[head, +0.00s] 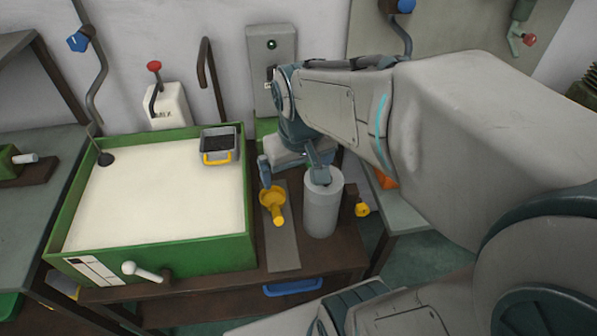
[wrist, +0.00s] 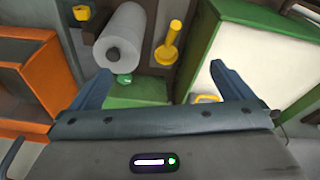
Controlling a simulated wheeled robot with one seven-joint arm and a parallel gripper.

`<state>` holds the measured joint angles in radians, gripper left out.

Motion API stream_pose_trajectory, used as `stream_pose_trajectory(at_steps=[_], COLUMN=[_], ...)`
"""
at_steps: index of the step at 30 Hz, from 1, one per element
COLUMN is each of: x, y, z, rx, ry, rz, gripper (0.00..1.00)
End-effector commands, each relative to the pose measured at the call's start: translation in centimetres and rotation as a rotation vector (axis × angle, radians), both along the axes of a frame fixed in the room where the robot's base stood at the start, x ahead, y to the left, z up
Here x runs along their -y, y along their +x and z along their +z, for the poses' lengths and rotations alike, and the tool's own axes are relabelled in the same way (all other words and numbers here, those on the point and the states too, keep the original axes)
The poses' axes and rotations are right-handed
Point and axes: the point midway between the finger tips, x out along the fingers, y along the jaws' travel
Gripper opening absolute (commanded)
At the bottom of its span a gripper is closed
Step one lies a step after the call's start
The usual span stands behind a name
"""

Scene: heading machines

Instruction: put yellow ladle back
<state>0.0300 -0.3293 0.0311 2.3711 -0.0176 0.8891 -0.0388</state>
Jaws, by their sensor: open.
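The yellow ladle (head: 273,200) rests on a narrow grey strip (head: 284,254) on the brown bench, between the green-framed box and a grey roll. In the wrist view the ladle (wrist: 168,46) shows beyond my fingertips, right of the roll. My gripper (head: 292,170) is open and empty, behind the ladle in the head view. Its right finger overlaps the top of the roll in that view. In the wrist view both fingers of my gripper (wrist: 160,75) are spread apart with nothing between them.
The grey roll (head: 322,210) stands upright close to the ladle. The green-framed box (head: 248,220) with white contents fills the left, with a small grey tray (head: 219,147) at its back corner. A blue handle (head: 292,287) is on the bench front. An orange box (wrist: 40,70) shows in the wrist view.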

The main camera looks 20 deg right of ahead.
Motion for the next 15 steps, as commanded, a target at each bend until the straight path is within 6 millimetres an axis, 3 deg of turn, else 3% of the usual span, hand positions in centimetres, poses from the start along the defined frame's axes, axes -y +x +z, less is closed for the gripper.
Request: stream_pose_trajectory(at_steps=[6, 15], x=[-0.1, -0.3], y=[-4.2, -5.7], z=[0.3, 0.1], rx=[0.047, 0.062], ry=[0.023, 0.035], rz=[-0.027, -0.036], gripper=[1.0, 1.0])
